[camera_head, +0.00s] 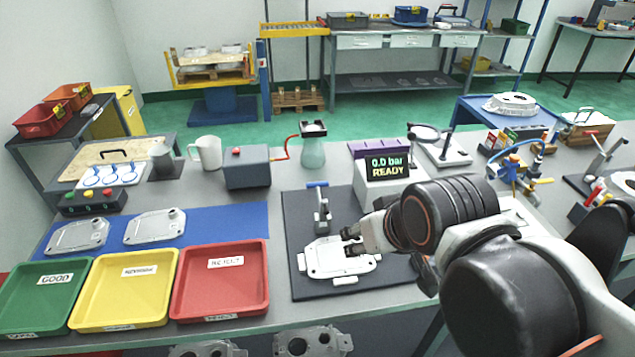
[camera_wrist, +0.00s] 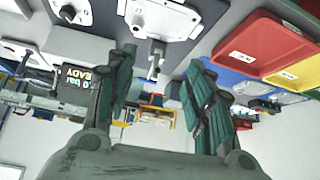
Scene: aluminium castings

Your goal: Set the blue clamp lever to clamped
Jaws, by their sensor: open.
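The clamp lever has a blue crossbar handle (camera_head: 318,184) at the upper end of a grey clamp (camera_head: 322,213) on the dark fixture plate (camera_head: 300,278). The handle end points up and away from a pale casting (camera_head: 325,262) in front of the clamp. I cannot tell exactly how far the lever is tilted. My gripper (camera_head: 350,243) is over the right part of the casting, to the right of and nearer than the clamp. In the wrist view my gripper (camera_wrist: 160,58) has its fingers spread with nothing held, and the grey clamp (camera_wrist: 157,48) shows between them.
A pressure box (camera_head: 388,182) reading "0.0 bar READY" stands behind my gripper. A red tray (camera_head: 222,300) lies left of the plate. A grey box (camera_head: 246,168) and a bottle (camera_head: 313,150) stand behind. The plate left of the clamp is clear.

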